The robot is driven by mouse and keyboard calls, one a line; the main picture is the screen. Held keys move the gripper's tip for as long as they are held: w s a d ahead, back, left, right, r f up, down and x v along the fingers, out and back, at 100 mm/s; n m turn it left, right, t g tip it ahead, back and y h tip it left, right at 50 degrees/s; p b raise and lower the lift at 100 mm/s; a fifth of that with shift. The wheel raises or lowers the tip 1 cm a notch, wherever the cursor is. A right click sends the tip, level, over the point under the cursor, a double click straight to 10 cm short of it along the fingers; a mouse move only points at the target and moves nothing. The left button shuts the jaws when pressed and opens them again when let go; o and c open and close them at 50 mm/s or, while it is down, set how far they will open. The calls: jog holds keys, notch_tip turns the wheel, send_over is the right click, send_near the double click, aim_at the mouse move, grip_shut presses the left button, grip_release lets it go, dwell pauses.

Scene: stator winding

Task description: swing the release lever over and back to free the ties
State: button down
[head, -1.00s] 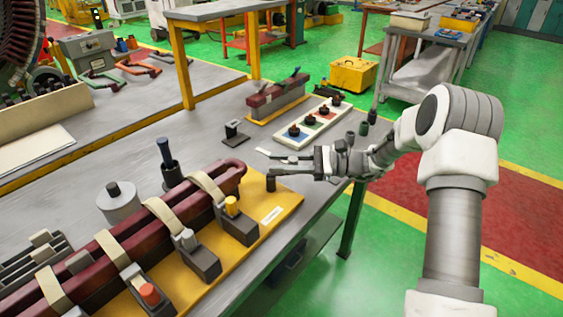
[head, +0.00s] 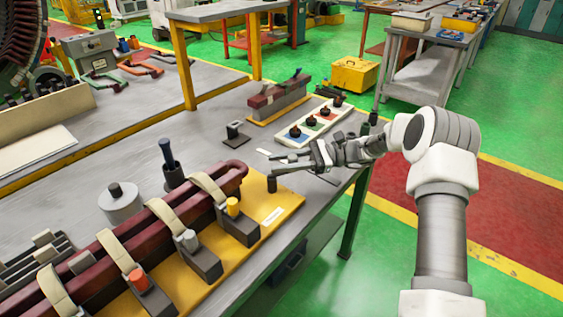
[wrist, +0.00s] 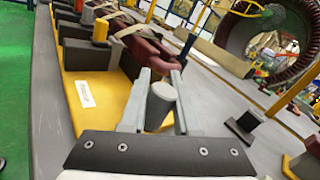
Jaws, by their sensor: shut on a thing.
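My gripper (head: 284,164) is low over the workbench, just beyond the right end of the yellow board. In the wrist view its two fingers (wrist: 160,98) stand apart on either side of a grey upright cylinder (wrist: 163,104), which looks like the release lever's handle; its lower part is hidden by the gripper. In the head view the fingers hide where the lever is mounted. Pale ties (head: 208,188) lie around the dark red coil (head: 150,232), beside clamp blocks with orange, grey and yellow knobs (head: 233,206).
A short dark post (head: 271,184) stands at the end of the yellow board (head: 262,226), close to the fingertips. Behind are a small black stand (head: 236,130) and a white panel with several dark knobs (head: 307,131). A grey spool (head: 119,204) and a cup with a blue-handled tool (head: 171,172) stand behind the coil.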

jog(key=c, duration=0.7)
grip_release()
jog(key=shift+o, duration=0.2)
jog(key=v, duration=1.7)
jog(key=shift+d+p, duration=0.15)
jog(key=shift+p, duration=0.15)
